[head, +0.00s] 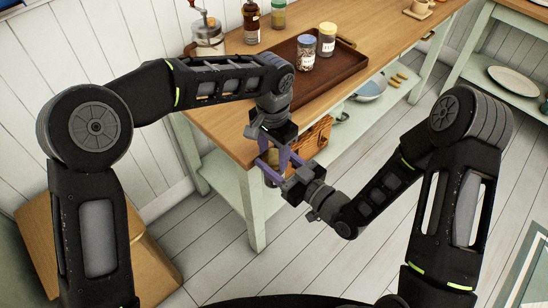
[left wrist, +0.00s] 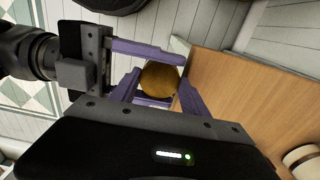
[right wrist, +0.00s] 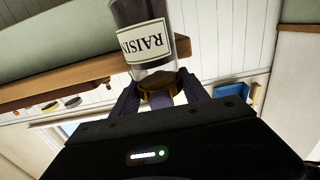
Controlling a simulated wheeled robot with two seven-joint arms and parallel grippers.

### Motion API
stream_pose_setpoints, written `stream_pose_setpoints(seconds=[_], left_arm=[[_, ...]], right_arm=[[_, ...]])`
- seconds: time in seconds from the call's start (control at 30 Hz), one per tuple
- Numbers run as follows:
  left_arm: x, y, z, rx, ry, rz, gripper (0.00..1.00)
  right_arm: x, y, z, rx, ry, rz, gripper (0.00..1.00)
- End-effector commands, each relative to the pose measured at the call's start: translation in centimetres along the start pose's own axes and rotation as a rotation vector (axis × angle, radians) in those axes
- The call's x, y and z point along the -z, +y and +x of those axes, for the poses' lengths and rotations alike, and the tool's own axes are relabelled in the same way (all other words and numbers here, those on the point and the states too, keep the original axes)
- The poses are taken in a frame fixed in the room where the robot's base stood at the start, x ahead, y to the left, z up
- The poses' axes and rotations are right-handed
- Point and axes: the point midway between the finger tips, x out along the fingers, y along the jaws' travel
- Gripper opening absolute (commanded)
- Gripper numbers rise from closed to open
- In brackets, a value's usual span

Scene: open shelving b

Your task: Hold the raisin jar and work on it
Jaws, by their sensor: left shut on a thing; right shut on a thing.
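The raisin jar (right wrist: 147,42) shows in the right wrist view as clear glass with a cream label reading upside down. Its golden-brown lid (left wrist: 160,78) shows as a round disc in the left wrist view. My right gripper (right wrist: 159,85) is shut on the lid end, one purple finger on each side. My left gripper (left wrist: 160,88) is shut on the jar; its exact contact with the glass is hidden. In the head view both grippers meet just off the table's front edge, and the fingers hide most of the jar.
The wooden table (head: 225,115) holds a brown tray (head: 345,72) with a blue-lidded jar (head: 306,52) and a yellow-lidded jar (head: 326,39). A grinder (head: 207,35), a dark bottle (head: 251,22) and a green-lidded jar (head: 278,14) stand behind. A wooden rack (head: 318,135) and a bowl (head: 371,87) sit below.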

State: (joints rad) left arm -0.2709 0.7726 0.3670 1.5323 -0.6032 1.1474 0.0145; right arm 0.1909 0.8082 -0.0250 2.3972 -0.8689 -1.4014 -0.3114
Motion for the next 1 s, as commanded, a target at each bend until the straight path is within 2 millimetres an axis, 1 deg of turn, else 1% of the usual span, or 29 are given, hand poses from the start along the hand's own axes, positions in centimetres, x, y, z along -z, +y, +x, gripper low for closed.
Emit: stream_pose_setpoints(seconds=[0.03, 0.23, 0.37, 0.5, 0.57, 0.8, 0.83, 1.0], left_arm=[[0.01, -0.03, -0.03, 0.001, 0.000, 0.000, 0.21], [0.01, -0.04, -0.03, 0.001, 0.001, 0.000, 0.04], [0.01, -0.04, -0.03, 0.001, 0.001, 0.050, 0.05], [0.02, -0.02, -0.02, 0.001, 0.001, 0.226, 0.08], [0.01, -0.03, -0.01, 0.001, 0.000, 0.274, 0.08], [0.00, -0.04, -0.01, 0.002, 0.000, 0.288, 0.07], [0.01, -0.04, 0.00, 0.002, 0.000, 0.287, 0.57], [0.01, -0.03, -0.01, 0.001, 0.000, 0.285, 0.71]], right_arm=[[0.09, -0.01, 0.02, 0.001, 0.002, 0.000, 0.00], [0.09, -0.02, 0.02, 0.001, 0.002, 0.000, 0.00], [0.08, -0.02, 0.02, 0.001, 0.002, 0.000, 0.00], [0.08, -0.05, 0.02, 0.002, 0.002, 0.000, 0.00], [0.08, -0.06, 0.02, 0.002, 0.002, 0.000, 0.00], [0.08, -0.09, 0.02, 0.003, 0.002, 0.000, 0.00], [0.08, -0.09, 0.02, 0.003, 0.002, 0.000, 0.00], [0.09, -0.06, 0.03, 0.002, 0.002, 0.000, 0.00]])
